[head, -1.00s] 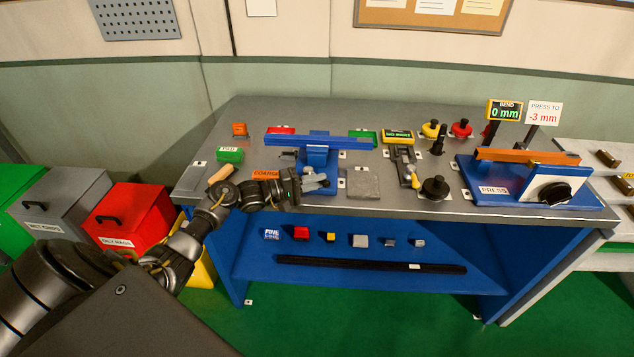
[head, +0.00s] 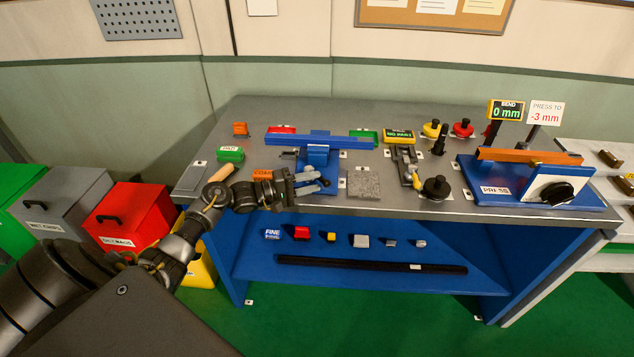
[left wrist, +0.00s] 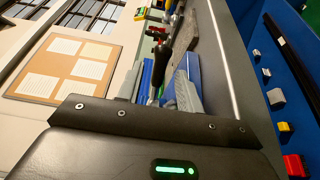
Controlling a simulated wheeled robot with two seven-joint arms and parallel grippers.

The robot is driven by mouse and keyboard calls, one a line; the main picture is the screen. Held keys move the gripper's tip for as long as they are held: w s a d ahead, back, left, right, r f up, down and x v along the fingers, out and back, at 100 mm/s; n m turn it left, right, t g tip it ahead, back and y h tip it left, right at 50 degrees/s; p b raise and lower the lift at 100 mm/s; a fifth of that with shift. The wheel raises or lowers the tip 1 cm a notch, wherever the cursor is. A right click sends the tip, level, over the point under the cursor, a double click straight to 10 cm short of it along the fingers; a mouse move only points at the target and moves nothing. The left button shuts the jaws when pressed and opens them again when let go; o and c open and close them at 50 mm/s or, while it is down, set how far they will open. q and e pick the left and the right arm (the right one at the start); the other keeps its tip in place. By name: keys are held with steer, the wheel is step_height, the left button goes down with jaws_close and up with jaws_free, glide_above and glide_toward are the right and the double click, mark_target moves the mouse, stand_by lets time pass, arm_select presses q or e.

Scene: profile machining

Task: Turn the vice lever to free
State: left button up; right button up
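The blue vice (head: 317,157) stands near the front of the grey bench, with a long blue bar (head: 345,142) lying across its top. My left gripper (head: 318,182) is just in front of the vice, with its two fingers apart. A dark lever with a rounded end (head: 326,183) shows at the fingertips. In the left wrist view a black lever (left wrist: 158,75) stands between the grey fingers, with blue vice parts behind; I cannot tell whether the fingers touch it. My right gripper is out of view.
An orange label block (head: 263,173) and a green one (head: 230,155) lie left of the vice. The blue press (head: 530,180) stands further right. A shelf with small blocks is below.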

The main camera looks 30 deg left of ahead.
arm_select(q)
steer(key=b+v, duration=0.1)
steer(key=v, duration=0.7)
steer(key=shift+s+a, duration=0.2)
steer(key=shift+s, duration=0.15)
steer(key=shift+c, duration=0.2)
